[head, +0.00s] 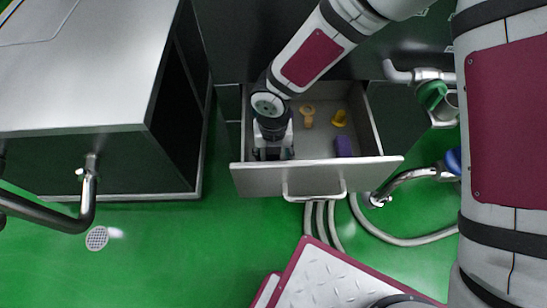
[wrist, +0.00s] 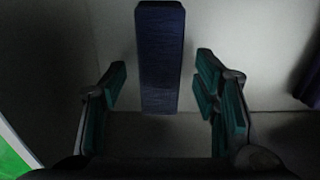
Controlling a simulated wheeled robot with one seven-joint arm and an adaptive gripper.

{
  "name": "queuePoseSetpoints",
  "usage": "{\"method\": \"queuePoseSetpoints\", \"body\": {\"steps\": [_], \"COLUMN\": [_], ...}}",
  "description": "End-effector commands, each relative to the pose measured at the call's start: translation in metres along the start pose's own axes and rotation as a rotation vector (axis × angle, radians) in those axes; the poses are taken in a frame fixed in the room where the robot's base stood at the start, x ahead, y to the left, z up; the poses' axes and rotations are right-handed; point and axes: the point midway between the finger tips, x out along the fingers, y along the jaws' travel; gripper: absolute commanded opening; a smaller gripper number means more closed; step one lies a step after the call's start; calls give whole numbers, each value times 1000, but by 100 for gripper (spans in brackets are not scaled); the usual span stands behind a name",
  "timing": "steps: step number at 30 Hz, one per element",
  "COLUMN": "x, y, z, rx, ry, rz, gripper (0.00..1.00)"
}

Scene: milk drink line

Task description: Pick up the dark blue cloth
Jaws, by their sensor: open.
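The dark blue cloth (wrist: 161,60) shows in the wrist view as a narrow folded strip lying on the drawer floor. My gripper (wrist: 160,92) is open, with one finger on each side of the cloth and a gap on both sides. In the head view my gripper (head: 272,150) reaches down into the left part of the open drawer (head: 265,181). There my gripper and arm hide the cloth. I cannot tell whether the fingertips touch the drawer floor.
The drawer also holds a tan ring-shaped part (head: 308,116), a yellow part (head: 340,118) and a purple block (head: 343,146). The drawer walls stand close around my gripper. A steel cabinet (head: 80,70) is at left. Hoses (head: 405,241) lie on the green floor at right.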

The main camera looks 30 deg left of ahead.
Motion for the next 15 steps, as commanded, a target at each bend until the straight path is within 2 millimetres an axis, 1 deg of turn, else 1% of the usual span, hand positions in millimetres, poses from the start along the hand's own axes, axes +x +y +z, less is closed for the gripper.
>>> {"method": "queuePoseSetpoints", "body": {"steps": [1,3,9,14,15], "x": [7,11,10,10,10], "y": [0,0,0,0,0], "z": [0,0,0,0,0], "rx": [-1,1,1,1,1], "ry": [1,-1,-1,-1,-1], "rz": [0,1,1,1,1], "gripper": [55,55,55,19,10]}}
